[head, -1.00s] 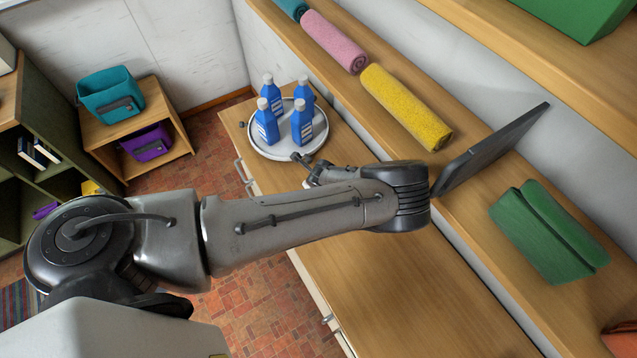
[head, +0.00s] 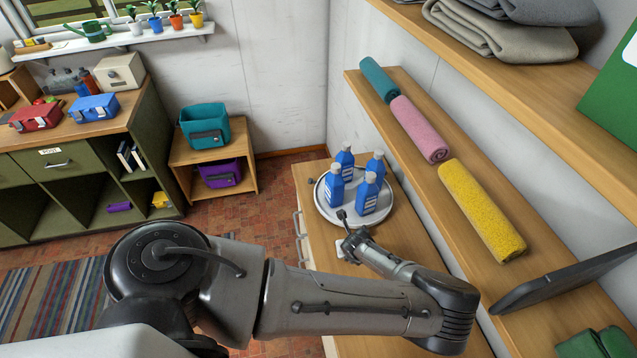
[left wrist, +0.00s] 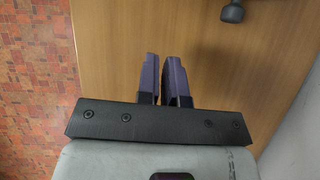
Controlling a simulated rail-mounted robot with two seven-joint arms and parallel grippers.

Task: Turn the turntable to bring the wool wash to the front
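The round grey turntable (head: 325,205) sits on the far end of the wooden counter. Several blue bottles with white labels and grey caps stand upright on it. One bottle (head: 334,187) is at the left and one (head: 366,194) is nearest me. I cannot read which is the wool wash. A dark knob on a stem (head: 341,214) shows at the turntable's near edge; a dark knob (left wrist: 232,12) also shows in the left wrist view. My left gripper (head: 350,238) is beside this near edge. Its purple fingers (left wrist: 161,62) are almost together, with nothing between them. My right gripper is out of view.
A shelf on the right holds rolled teal (head: 379,80), pink (head: 419,130) and yellow (head: 481,210) towels, plus a dark flat panel (head: 560,278). A low stand with teal (head: 206,127) and purple bins is left of the counter. The near counter top is clear.

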